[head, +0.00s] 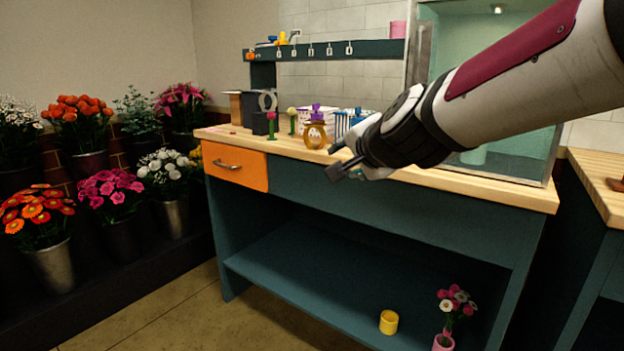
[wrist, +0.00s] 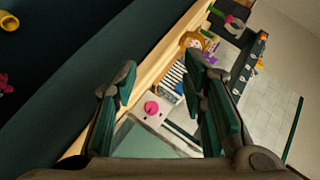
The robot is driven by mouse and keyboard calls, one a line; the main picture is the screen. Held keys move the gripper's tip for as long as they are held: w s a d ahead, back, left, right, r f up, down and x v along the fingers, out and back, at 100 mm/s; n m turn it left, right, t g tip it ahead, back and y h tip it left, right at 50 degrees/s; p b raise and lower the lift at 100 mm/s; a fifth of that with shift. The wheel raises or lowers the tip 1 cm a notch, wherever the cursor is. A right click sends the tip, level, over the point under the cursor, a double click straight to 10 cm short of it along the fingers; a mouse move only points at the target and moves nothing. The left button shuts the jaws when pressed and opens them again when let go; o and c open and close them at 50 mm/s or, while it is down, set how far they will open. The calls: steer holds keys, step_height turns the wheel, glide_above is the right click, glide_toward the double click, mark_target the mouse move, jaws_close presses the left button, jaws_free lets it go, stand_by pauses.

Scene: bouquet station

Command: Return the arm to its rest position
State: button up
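My arm reaches in from the upper right of the head view. My gripper (head: 338,160) hangs in front of the workbench's top edge, apart from the things on it. In the wrist view my gripper (wrist: 162,85) has its two fingers spread wide, with nothing held between them. The workbench (head: 400,208) has a pale wooden top and a dark teal body. My arm hides part of the bench top and of the glass case behind it.
On the bench stand an amber jar (head: 315,135) and a white basket (head: 317,117). An orange drawer (head: 236,166) is shut. A yellow cup (head: 389,322) and a pink vase (head: 443,342) with flowers are low down. Buckets of flowers line the left. A glass case (head: 520,150) stands at right.

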steer(key=s+d+f+n+g+h, duration=0.1)
steer(key=s+d+f+n+g, duration=0.3)
steer(key=s, duration=1)
steer(key=s+d+f+n+g+h, duration=0.1)
steer(key=s+d+f+n+g, duration=0.35)
steer(key=s, duration=0.95)
steer(key=s+d+f+n+g+h, duration=0.15)
steer(key=s+d+f+g, duration=0.35)
steer(key=s, duration=1)
step_height(320, 180, up, 32)
steer(key=a+t+p, duration=0.1)
steer(key=t+p, duration=0.3)
steer(key=p, duration=2.7)
steer(key=shift+w+a+t+y, duration=0.15)
steer(key=shift+w+t+y, duration=0.1)
steer(key=shift+t+y, duration=0.1)
